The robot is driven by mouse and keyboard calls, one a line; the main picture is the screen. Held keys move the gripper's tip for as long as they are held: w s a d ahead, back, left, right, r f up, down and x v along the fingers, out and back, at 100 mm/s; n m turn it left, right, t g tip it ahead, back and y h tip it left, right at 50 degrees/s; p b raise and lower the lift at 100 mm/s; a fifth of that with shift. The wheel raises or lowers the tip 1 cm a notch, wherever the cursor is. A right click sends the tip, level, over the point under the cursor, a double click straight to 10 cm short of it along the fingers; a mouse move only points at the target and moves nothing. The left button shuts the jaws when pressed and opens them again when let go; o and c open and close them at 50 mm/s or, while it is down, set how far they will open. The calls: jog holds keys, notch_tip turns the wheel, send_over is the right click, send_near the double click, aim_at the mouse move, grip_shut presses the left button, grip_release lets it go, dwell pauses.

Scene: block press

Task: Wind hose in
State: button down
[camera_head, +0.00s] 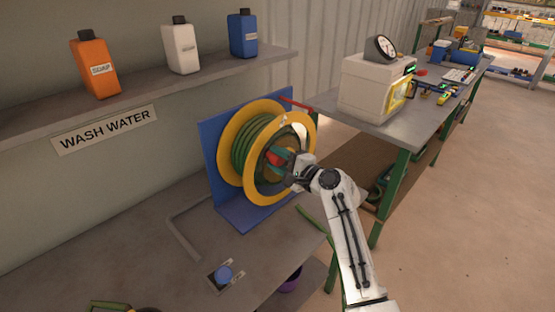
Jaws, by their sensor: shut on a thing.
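The hose reel has yellow rims (232,150) and stands on a blue bracket (213,143) on the grey bench. Green hose (257,139) is wound on its drum between the rims. A loose piece of green hose (312,221) shows at the bench edge to the right of the bracket. My white arm reaches in from the lower right. My gripper (285,156) is at the front face of the reel, shut on a part there, likely the red crank knob (275,157). The fingertips partly hide that part.
A shelf (180,78) above the bench holds orange, white and blue bottles. A blue knob on a plate (223,274) is on the bench front. A second bench (330,107) at right carries a white machine (376,84) with a gauge. Open floor lies at right.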

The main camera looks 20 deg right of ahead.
jog(key=c, duration=0.7)
grip_release()
jog(key=shift+d, duration=0.1)
jog(key=shift+o, duration=0.2)
jog(key=b+v, duration=0.1)
jog(key=v, duration=0.9)
jog(key=shift+s+d, duration=0.2)
jog(key=shift+s, duration=0.15)
jog(key=shift+f, duration=0.1)
